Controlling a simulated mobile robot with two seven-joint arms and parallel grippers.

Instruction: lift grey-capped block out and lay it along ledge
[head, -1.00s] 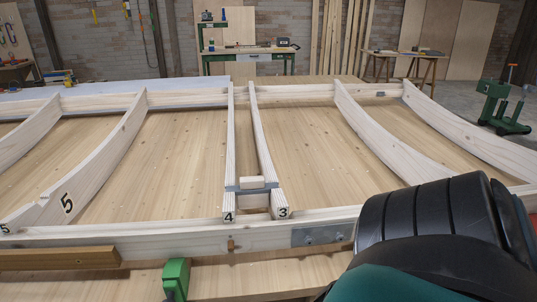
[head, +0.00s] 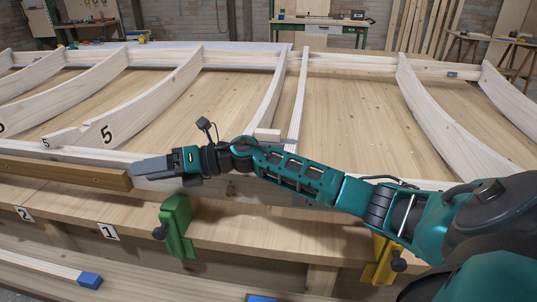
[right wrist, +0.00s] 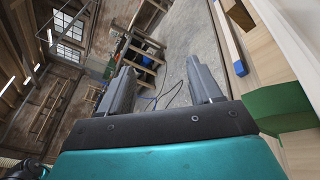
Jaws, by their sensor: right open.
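A pale wooden block (head: 267,134) stands between the two close-set ribs near the frame's front rail. Only its upper part shows in the head view; my right arm hides the rest and most of the grey piece across it. My right gripper (head: 150,167) reaches left, well away from the block, close to the right end of a brown bar (head: 65,173) on the front rail. In the right wrist view its two fingers (right wrist: 160,88) are spread with nothing between them. A bare wooden ledge (head: 265,236) runs along the front, below the rail. My left gripper is out of view.
A green clamp (head: 177,226) and a yellow clamp (head: 383,258) stand at the ledge's front edge. Curved ribs (head: 160,100) rise on both sides. A blue-ended strip (head: 88,280) lies lower down at the left. The ledge between the clamps is clear.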

